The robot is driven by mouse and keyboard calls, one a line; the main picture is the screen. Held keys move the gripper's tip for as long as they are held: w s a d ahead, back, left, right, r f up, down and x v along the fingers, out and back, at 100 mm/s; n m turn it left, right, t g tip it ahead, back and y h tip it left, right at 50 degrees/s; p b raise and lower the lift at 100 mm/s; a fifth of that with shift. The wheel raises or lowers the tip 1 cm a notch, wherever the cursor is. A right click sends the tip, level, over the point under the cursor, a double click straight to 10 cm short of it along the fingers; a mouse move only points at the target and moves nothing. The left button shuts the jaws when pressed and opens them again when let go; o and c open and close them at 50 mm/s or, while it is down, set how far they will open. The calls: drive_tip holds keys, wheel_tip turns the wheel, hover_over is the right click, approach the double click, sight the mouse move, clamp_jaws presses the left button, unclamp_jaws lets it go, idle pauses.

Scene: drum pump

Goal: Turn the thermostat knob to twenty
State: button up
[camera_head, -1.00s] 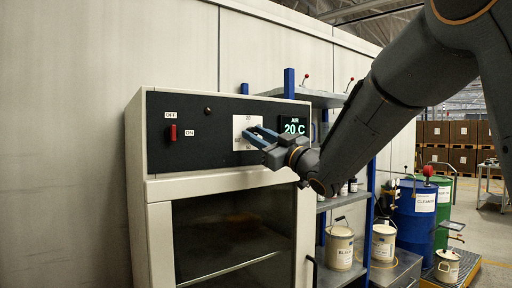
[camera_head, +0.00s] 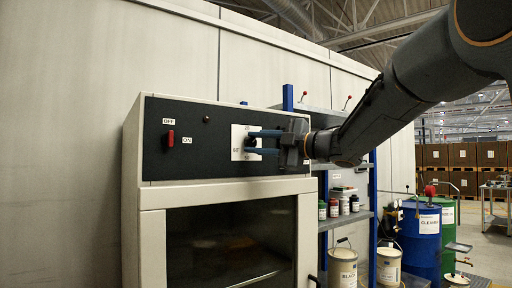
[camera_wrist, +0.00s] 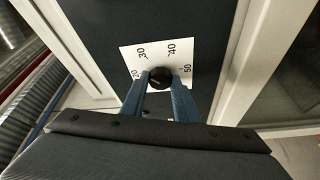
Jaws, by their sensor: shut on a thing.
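The thermostat knob (camera_wrist: 159,80) is a round black knob on a white dial plate (camera_wrist: 128,54) with printed numbers. In the head view my gripper (camera_head: 250,143) reaches in from the right to the dial plate (camera_head: 236,142) on the dark panel, and the fingers largely hide the knob. The AIR readout is hidden behind my gripper there.
A red switch (camera_head: 170,138) marked OFF and ON is on the panel's left. Below is the cabinet's glass door (camera_head: 225,240). A blue-post shelf (camera_head: 345,221) with bottles stands right of the cabinet, with paint cans (camera_head: 342,268) and a blue drum (camera_head: 420,238) beyond.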

drive_tip(key=n, duration=0.2)
drive_tip(key=n+g+h, duration=0.1)
drive_tip(key=n, duration=0.1)
drive_tip(key=shift+r+h, duration=0.1)
drive_tip(key=shift+h, duration=0.2)
drive_tip(key=shift+n+h+p, duration=0.45)
drive_tip(key=shift+n+h, duration=0.25)
drive_tip(key=shift+n, duration=1)
drive_tip(key=o, duration=1.1)
drive_tip(key=shift+c, duration=0.2)
drive_tip(key=shift+s+r, duration=0.1)
drive_tip(key=b+v, duration=0.1)
drive_tip(key=v, duration=0.6)
drive_tip(key=shift+s+d+b, duration=0.2)
drive_tip(key=shift+d+b, duration=0.1)
